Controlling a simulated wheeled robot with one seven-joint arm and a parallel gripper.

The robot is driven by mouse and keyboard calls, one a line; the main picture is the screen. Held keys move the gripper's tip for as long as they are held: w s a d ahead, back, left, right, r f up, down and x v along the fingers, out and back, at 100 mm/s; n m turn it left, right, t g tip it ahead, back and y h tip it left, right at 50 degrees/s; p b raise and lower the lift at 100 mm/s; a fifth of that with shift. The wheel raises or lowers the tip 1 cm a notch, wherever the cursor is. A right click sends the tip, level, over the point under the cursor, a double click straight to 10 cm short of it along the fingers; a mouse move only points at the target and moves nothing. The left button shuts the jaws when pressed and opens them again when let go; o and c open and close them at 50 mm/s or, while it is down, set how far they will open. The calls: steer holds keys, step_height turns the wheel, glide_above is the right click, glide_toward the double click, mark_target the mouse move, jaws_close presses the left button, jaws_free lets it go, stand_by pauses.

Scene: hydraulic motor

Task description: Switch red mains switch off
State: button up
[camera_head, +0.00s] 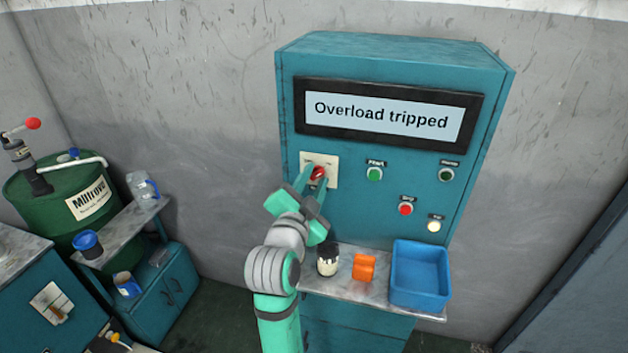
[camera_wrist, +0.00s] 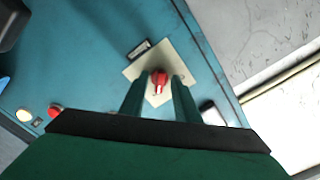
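The red mains switch (camera_head: 318,173) is a red rotary knob on a cream plate (camera_head: 332,164) at the left of the teal control cabinet's front. In the wrist view, the red knob (camera_wrist: 159,78) sits on its cream plate (camera_wrist: 176,59) between and just beyond my two fingers. My gripper (camera_head: 315,182) is at the switch, its fingers apart on either side of the knob. In the wrist view, my gripper (camera_wrist: 158,88) shows a gap between each finger and the knob. I cannot tell how far the tips are from the plate.
The cabinet display (camera_head: 382,115) reads "Overload tripped". Green (camera_head: 374,174), red (camera_head: 405,209) and pale (camera_head: 434,226) buttons are to the right. Below, a shelf holds a dark-and-white container (camera_head: 327,260), an orange part (camera_head: 363,267) and a blue bin (camera_head: 420,275).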

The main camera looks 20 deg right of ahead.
jaws_close()
steer(key=shift+n, duration=0.3)
steer(key=n, duration=0.4)
steer(key=shift+w+a, duration=0.1)
steer(key=shift+d+n, duration=0.2)
steer(key=shift+n, duration=0.9)
steer(key=n, duration=1.1)
